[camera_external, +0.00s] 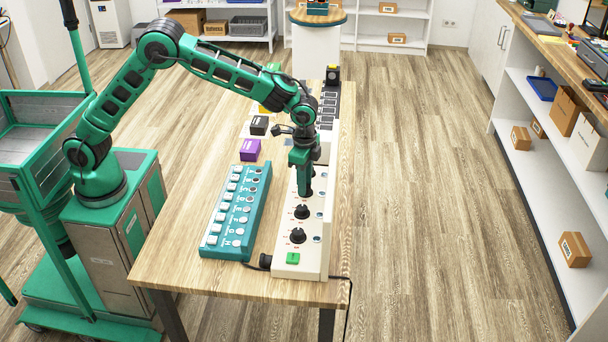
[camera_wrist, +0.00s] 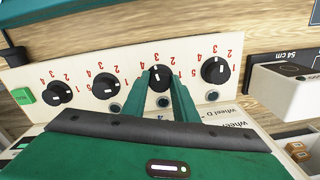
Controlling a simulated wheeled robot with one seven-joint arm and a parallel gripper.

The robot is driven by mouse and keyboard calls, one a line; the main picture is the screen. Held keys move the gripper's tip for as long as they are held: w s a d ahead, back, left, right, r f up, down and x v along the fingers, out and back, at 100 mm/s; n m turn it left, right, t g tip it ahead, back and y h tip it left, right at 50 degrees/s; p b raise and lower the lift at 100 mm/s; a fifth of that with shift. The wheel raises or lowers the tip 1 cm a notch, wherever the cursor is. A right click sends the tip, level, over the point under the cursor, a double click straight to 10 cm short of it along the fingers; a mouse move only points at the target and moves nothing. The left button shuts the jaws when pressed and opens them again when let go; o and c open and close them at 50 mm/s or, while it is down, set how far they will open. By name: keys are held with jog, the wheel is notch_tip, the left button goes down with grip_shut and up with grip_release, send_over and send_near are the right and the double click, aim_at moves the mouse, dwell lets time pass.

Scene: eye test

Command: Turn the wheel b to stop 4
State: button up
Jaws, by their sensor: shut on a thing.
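A long white panel (camera_external: 286,258) on the table bears a row of black wheels. My gripper (camera_external: 304,188) points down onto the third wheel from the green-button end. In the wrist view this wheel (camera_wrist: 162,74) sits between the two green fingers of my gripper (camera_wrist: 162,88), which is shut on it. Red stop numbers surround each wheel, upside down or tilted in this view. I cannot read for sure which wheel is b or which stop the held wheel's white mark meets. Two free wheels (camera_wrist: 106,86) (camera_wrist: 60,92) are to its left and one (camera_wrist: 215,69) to its right.
A green button (camera_external: 292,258) is at the panel's near end. A teal box with several switches (camera_external: 236,215) lies left of the panel. A white block (camera_wrist: 290,90) is right of the wheels.

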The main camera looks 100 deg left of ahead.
jog(key=n, duration=0.4)
jog(key=shift+w+d+r, duration=0.1)
jog(key=shift+w+r, duration=0.1)
jog(key=shift+w, duration=0.1)
jog(key=shift+n, duration=1.6)
jog(key=o, duration=1.1)
jog(key=shift+c, duration=0.2)
jog(key=shift+f, duration=0.15)
jog(key=shift+s, duration=0.1)
